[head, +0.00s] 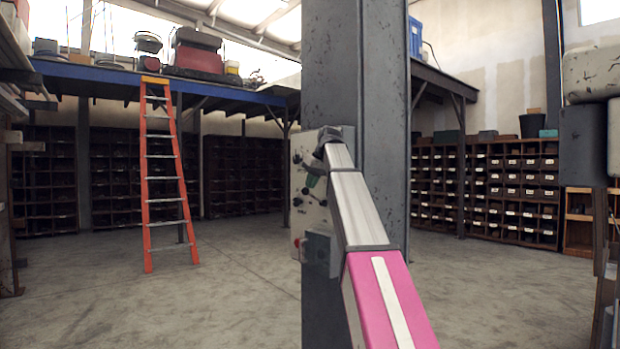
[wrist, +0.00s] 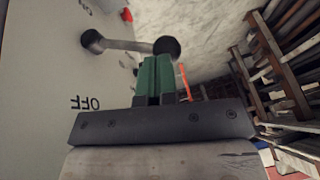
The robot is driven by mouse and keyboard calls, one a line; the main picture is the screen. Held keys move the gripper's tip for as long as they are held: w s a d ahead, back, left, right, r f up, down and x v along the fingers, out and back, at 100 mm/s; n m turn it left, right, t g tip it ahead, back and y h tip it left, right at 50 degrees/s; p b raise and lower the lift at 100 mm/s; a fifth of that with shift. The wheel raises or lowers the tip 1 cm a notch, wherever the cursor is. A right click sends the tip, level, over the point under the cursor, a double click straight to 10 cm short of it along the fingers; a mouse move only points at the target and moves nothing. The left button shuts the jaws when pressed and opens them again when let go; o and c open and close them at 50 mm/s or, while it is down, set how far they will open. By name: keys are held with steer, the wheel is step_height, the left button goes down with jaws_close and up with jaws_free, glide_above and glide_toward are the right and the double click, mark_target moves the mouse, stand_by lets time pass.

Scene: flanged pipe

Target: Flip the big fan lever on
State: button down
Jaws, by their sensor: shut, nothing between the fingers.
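A pale control panel (head: 309,212) is fixed to the left side of the grey pillar in the head view, with several black-knobbed levers on it. It fills the left of the wrist view (wrist: 40,80). There a metal lever (wrist: 130,44) with a black ball end sticks out from the panel. An upside-down "OFF" label (wrist: 85,103) is on the panel near it; no fan label is readable. My gripper (wrist: 156,62) has green fingers, shut and empty, with their tips by the lever's ball; I cannot tell if they touch. In the head view my arm partly hides the panel.
The grey pillar (head: 385,120) stands directly behind my arm. An orange ladder (head: 165,180) leans at the left against a blue-edged mezzanine (head: 150,78). Drawer shelves (head: 510,190) line the right. Concrete floor (head: 240,290) is open between them.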

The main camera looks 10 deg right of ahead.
mark_target(305, 192)
stand_by(0.3)
steer(key=a+f+t+h, duration=0.1)
steer(key=s+f+n+t+h, duration=0.1)
steer(key=h, duration=0.1)
steer(key=shift+s+a+f+h, duration=0.2)
steer(key=shift+a+h, duration=0.1)
steer(key=shift+a, duration=0.1)
steer(key=shift+a+f, duration=0.25)
steer(key=shift+f, duration=0.3)
step_height(305, 192, down, 8)
steer(key=n+t+h, duration=0.1)
steer(key=t+h, duration=0.2)
steer(key=h, duration=0.2)
steer(key=shift+s+a+r+n+t, duration=0.2)
steer(key=shift+s+a+n+t, duration=0.1)
steer(key=shift+a, duration=0.1)
